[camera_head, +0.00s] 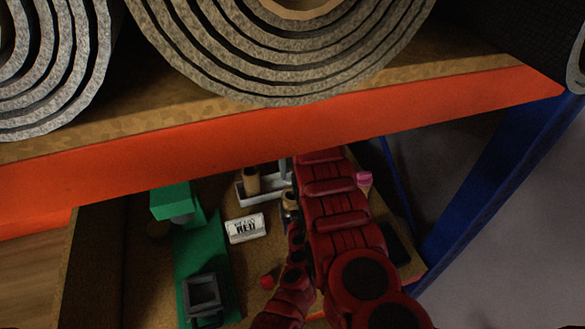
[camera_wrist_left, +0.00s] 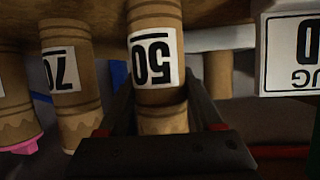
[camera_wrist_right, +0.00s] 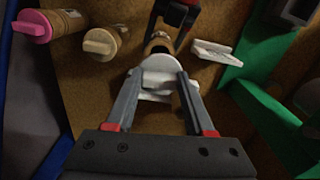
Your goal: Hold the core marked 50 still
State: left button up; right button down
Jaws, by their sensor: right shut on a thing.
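The core marked 50 (camera_wrist_left: 155,98) is a tan cylinder with a white label, upside down in the left wrist view. My left gripper (camera_wrist_left: 162,105) has one finger on each side of it; I see no clear grip. In the right wrist view my right gripper (camera_wrist_right: 158,90) is shut on a white cap (camera_wrist_right: 160,62) with a round rim, at the end of a tan core (camera_wrist_right: 158,42). My left gripper's dark and red parts (camera_wrist_right: 176,14) are just beyond that core. The head view shows my red arms, but they largely hide the grippers.
A pink-ended core (camera_wrist_right: 36,25) and a plain-ended core (camera_wrist_right: 102,43) are nearby. A white label card (camera_head: 246,228) is close by. The orange shelf edge (camera_head: 300,125) overhangs, with large rug rolls (camera_head: 290,70) above.

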pick_arm(q)
jog(key=o, duration=0.5)
